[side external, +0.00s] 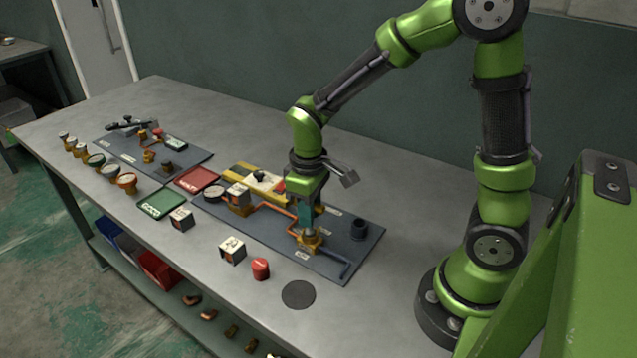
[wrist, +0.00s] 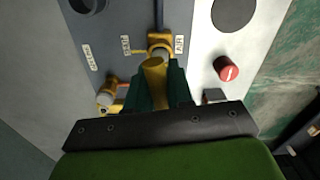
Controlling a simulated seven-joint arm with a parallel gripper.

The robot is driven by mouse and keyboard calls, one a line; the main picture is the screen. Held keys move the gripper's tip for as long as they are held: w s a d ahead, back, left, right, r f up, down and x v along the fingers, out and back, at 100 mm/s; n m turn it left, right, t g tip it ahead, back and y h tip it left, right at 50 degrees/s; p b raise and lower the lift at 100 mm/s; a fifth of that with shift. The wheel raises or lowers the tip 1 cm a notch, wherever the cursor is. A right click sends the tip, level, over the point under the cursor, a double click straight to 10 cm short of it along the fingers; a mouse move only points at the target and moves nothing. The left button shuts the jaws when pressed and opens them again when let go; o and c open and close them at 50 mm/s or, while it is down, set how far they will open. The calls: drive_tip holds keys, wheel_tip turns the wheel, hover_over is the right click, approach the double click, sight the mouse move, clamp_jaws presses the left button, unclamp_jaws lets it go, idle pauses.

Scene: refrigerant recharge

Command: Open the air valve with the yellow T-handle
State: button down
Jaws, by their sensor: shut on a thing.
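My gripper (side external: 306,222) points down over the near part of the dark panel (side external: 335,255). In the wrist view its teal fingers (wrist: 162,85) are shut on the yellow T-handle (wrist: 154,72), one finger on each side. The handle sits at the brass-coloured air valve (wrist: 160,45), next to a small label that reads AIR. In the side view the valve's brass body (side external: 311,242) shows just below the fingers, while the fingers largely hide the handle. The handle's exact turn angle is hard to tell.
Another brass valve with a pale top (wrist: 106,98) stands left in the wrist view. A red cylinder (side external: 261,269), a dark disc (side external: 298,295) and a white box (side external: 232,250) lie off the panel. A black cup (side external: 358,229) stands on it. Green (side external: 143,208) and red trays (side external: 184,183) lie left.

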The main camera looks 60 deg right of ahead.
drive_tip(key=shift+n, duration=0.7)
drive_tip(key=n, duration=0.3)
drive_tip(key=n, duration=0.3)
drive_tip(key=shift+n, duration=0.3)
drive_tip(key=shift+n, duration=1.5)
